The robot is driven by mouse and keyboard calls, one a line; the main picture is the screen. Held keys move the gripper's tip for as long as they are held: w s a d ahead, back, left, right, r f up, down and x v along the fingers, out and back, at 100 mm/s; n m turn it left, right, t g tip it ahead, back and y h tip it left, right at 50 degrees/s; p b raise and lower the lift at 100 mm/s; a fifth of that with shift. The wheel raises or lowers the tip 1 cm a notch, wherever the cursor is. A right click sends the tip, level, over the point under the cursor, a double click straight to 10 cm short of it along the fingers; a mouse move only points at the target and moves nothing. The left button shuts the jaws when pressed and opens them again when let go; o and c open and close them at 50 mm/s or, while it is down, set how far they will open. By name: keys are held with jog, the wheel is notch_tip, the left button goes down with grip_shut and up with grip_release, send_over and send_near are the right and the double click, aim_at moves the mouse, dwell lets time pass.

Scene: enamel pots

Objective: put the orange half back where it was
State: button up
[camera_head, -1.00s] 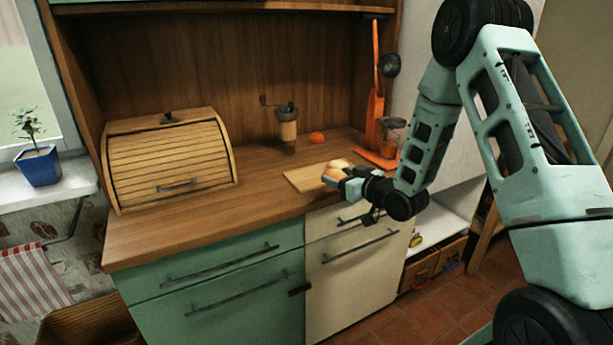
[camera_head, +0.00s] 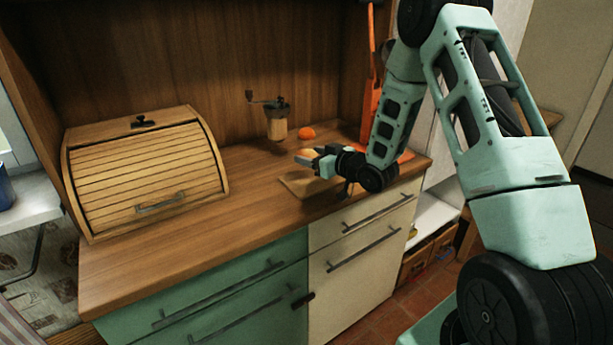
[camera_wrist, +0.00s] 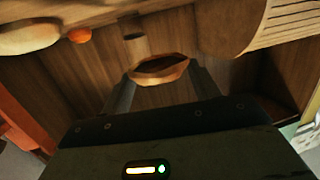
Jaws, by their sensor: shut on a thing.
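My gripper (camera_head: 314,163) is shut on the orange half (camera_wrist: 158,70), which sits between the fingertips in the wrist view. Its orange-brown rim and darker, shaded face show there. The gripper is above the counter, over the back part of a wooden cutting board (camera_head: 296,186). Another orange piece (camera_head: 306,133) rests on the counter behind the gripper; it also shows in the wrist view (camera_wrist: 80,35).
A coffee grinder (camera_head: 277,122) stands at the back, left of the orange piece. A roll-top bread box (camera_head: 145,175) fills the left. An orange-red stand (camera_head: 369,95) is at the right. A pale rounded thing (camera_wrist: 28,38) shows in the wrist view. The counter's front left is clear.

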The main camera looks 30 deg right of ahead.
aim_at(312, 183)
jog(key=shift+f, duration=3.35)
jog(key=shift+f, duration=0.2)
jog(key=o, duration=1.1)
jog(key=shift+r, duration=0.1)
